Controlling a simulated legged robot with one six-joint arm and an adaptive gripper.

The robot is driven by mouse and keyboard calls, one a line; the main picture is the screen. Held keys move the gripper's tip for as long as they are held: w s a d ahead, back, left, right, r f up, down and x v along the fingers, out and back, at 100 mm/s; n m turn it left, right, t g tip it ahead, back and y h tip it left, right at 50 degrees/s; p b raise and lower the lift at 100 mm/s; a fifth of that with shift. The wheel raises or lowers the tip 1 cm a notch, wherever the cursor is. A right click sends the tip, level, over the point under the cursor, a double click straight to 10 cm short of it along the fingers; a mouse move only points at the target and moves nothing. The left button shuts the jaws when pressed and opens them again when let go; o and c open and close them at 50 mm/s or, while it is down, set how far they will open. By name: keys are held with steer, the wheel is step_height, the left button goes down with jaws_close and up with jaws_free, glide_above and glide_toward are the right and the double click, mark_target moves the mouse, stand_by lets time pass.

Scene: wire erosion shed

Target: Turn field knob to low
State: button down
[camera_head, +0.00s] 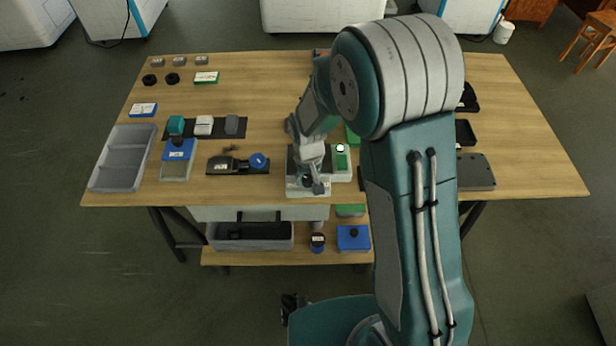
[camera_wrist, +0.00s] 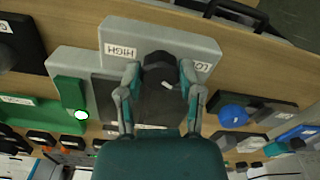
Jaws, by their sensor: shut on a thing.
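The field knob (camera_wrist: 158,68) is dark and sits on a light grey block (camera_wrist: 205,47) with a HIGH label at left and a LOW label at right in the wrist view. My gripper (camera_wrist: 160,82) has its two fingers on either side of the knob, shut on it. A small white mark shows between the fingers, but I cannot tell which label the knob points to. In the head view, my gripper (camera_head: 314,187) is down at the grey block (camera_head: 294,189) near the table's front edge, and mostly hides the knob.
A dark holder with a blue disc (camera_head: 258,160) lies to the left. A grey tray (camera_head: 104,174) is at the table's left end.

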steer(key=shift+w, duration=0.15)
steer(key=shift+c, duration=1.3)
jaws_free()
steer(key=shift+a, duration=0.1)
steer(key=shift+r, duration=0.1)
step_height(320, 180, up, 12)
step_height(320, 180, up, 7)
steer(key=t, duration=0.2)
glide_above(307, 178)
steer(key=s+d, duration=0.4)
steer(key=s+d+r+m+t, duration=0.1)
steer(key=s+d+r, duration=0.3)
steer(key=s+r, duration=0.1)
steer(key=s+d+r+m+t, duration=0.1)
steer(key=s+d+r, duration=0.1)
steer(key=s, duration=0.3)
steer(key=s+d+r+t, duration=0.1)
steer(key=s+d, duration=0.1)
steer(key=s, duration=0.3)
steer(key=shift+s+d+r+m+t, duration=0.2)
steer(key=shift+d+r+m+t, duration=0.1)
steer(key=shift+d+r+m, duration=0.1)
